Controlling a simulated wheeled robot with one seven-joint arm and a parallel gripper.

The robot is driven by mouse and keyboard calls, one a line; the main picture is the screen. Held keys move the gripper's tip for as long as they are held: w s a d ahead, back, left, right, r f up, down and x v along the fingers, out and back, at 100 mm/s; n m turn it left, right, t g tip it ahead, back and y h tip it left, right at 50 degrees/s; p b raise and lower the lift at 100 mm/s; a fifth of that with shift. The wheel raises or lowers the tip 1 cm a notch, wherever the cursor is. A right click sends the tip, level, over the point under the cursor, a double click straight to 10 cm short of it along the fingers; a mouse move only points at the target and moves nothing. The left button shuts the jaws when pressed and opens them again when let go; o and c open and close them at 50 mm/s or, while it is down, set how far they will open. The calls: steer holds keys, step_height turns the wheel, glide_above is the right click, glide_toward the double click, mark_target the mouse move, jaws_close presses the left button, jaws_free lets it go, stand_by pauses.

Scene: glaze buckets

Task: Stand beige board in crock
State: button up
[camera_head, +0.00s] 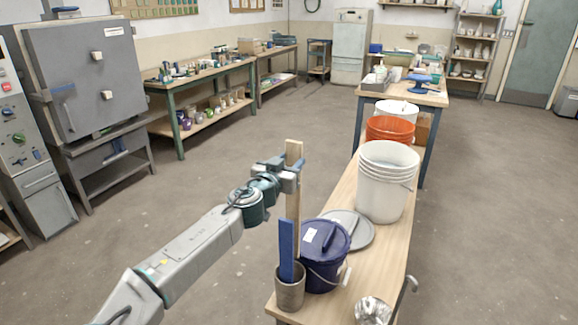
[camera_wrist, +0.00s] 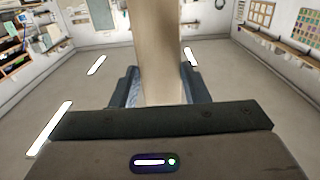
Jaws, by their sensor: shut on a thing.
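The beige board (camera_head: 293,205) is upright in my gripper (camera_head: 288,178), which is shut on it near its upper part. In the wrist view the beige board (camera_wrist: 155,50) rises between the two fingers (camera_wrist: 155,88). The grey-brown crock (camera_head: 290,293) stands at the near left corner of the wooden bench. A blue board (camera_head: 287,250) stands upright in the crock. The beige board's lower end is hidden behind the blue board and beside the purple bucket; I cannot tell whether it is inside the crock.
A purple lidded bucket (camera_head: 322,262) stands right beside the crock. A grey lid (camera_head: 352,229) lies behind it. A white bucket (camera_head: 386,185) and an orange bucket (camera_head: 390,130) stand farther back. A metal vessel (camera_head: 373,311) is at the front right. Floor left of the bench is clear.

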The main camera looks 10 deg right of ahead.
step_height(320, 180, down, 9)
steer(key=b, duration=0.6)
steer(key=shift+r, duration=0.2)
steer(key=shift+f+b, duration=0.1)
steer(key=shift+b, duration=0.25)
